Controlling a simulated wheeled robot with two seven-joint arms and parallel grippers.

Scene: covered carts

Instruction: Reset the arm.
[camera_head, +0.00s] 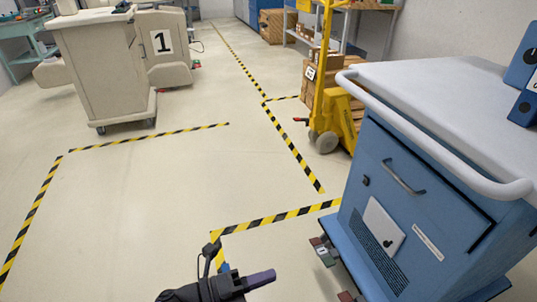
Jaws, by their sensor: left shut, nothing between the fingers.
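My left gripper (260,279) shows at the bottom middle of the head view, with its dark fingers closed and pointing right. Nothing shows between its fingers. It is above bare floor, to the left of a blue cart (412,176) and apart from it. A short stretch of my dark left arm shows at the bottom edge. My right gripper and right arm are not in the picture.
The blue cart has a white top and rail, and fills the right side. A beige cart (100,68) stands at the upper left. A yellow lifter (341,112) stands behind the blue cart. The taped floor (150,190) between is clear.

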